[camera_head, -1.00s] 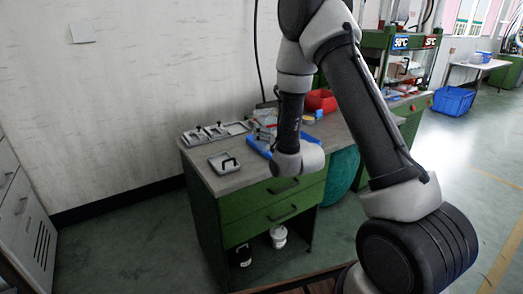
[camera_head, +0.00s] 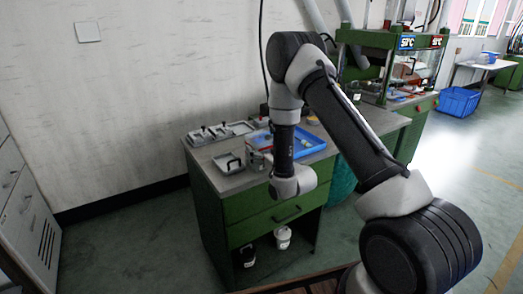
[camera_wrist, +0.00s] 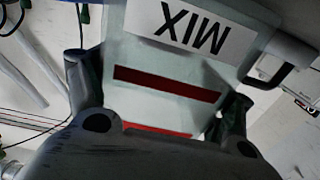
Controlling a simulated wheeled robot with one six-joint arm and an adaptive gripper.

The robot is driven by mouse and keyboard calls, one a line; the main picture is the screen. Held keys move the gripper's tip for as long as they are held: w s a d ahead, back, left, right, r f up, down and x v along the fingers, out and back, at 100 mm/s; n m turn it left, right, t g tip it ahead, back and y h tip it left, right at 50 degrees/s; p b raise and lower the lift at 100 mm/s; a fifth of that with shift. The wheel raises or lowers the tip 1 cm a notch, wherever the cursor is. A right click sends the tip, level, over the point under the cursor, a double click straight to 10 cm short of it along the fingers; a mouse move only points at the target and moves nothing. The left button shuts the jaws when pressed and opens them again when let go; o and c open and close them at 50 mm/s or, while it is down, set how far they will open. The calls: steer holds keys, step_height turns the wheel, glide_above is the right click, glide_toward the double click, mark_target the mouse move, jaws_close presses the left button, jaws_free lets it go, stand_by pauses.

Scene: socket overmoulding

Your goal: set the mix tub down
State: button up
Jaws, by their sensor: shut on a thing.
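The mix tub (camera_wrist: 160,58) fills the middle of the wrist view. It is pale, with an upside-down MIX label and dark red bands. My gripper (camera_wrist: 155,103) is shut on it, with one dark finger on each side. In the head view my arm hides most of the gripper and tub. My wrist is over the front of the green workbench (camera_head: 245,204), near the blue tray (camera_head: 318,143). I cannot tell whether the tub's base touches anything.
Grey metal mould parts (camera_head: 200,136) lie at the bench's back left. A grey plate with a black handle (camera_head: 229,162) lies near the front left. A green press (camera_head: 385,45) stands at the right.

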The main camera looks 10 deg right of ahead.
steer(key=o, duration=1)
steer(key=shift+f, duration=0.1)
steer(key=shift+c, duration=0.2)
